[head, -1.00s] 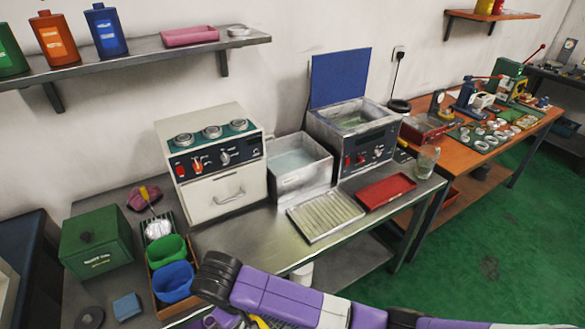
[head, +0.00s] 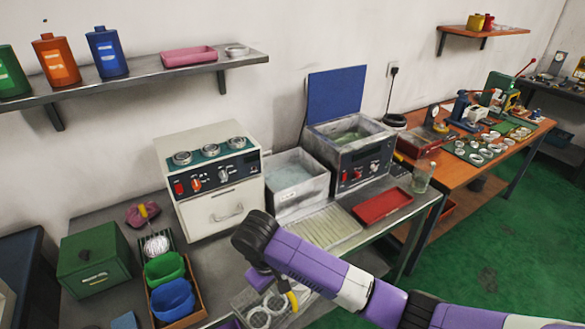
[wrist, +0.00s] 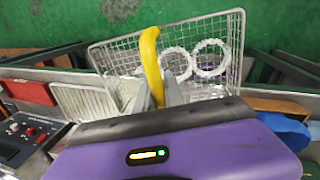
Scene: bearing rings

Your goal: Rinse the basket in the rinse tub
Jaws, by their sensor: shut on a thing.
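The wire-mesh basket (wrist: 110,62) holds white rings (wrist: 209,58) and has a yellow handle (wrist: 150,55). My gripper (wrist: 160,95) is shut on the handle; its grey fingers sit on either side of it. In the head view the basket (head: 240,300) hangs at the bench's front edge, below my purple arm, partly cut off by the frame. The rinse tub (head: 300,197) is a grey metal tub of pale water, up and right of the basket, between the white machine and the blue-lidded tank.
A ribbed drain tray (head: 325,228) and a red tray (head: 382,206) lie before the tubs. The blue-lidded tank (head: 350,160) stands right of the rinse tub. The white machine (head: 210,185) stands left. Green and blue bins (head: 172,300) are at the front left.

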